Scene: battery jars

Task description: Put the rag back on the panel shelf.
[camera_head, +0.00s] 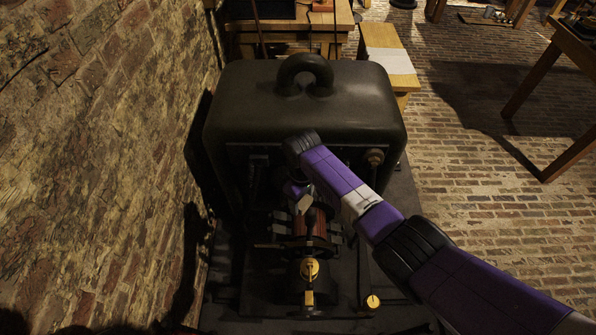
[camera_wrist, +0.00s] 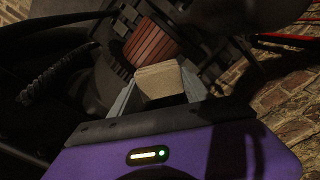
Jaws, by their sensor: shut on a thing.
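I cannot pick out the panel shelf in either view.
The large black machine housing (camera_head: 305,105) with a ring on top fills the middle. Brass fittings (camera_head: 310,269) stand at its near end. A rough brick wall (camera_head: 95,150) is close on the left. A bench (camera_head: 388,48) stands behind; brick floor (camera_head: 460,185) is open on the right.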

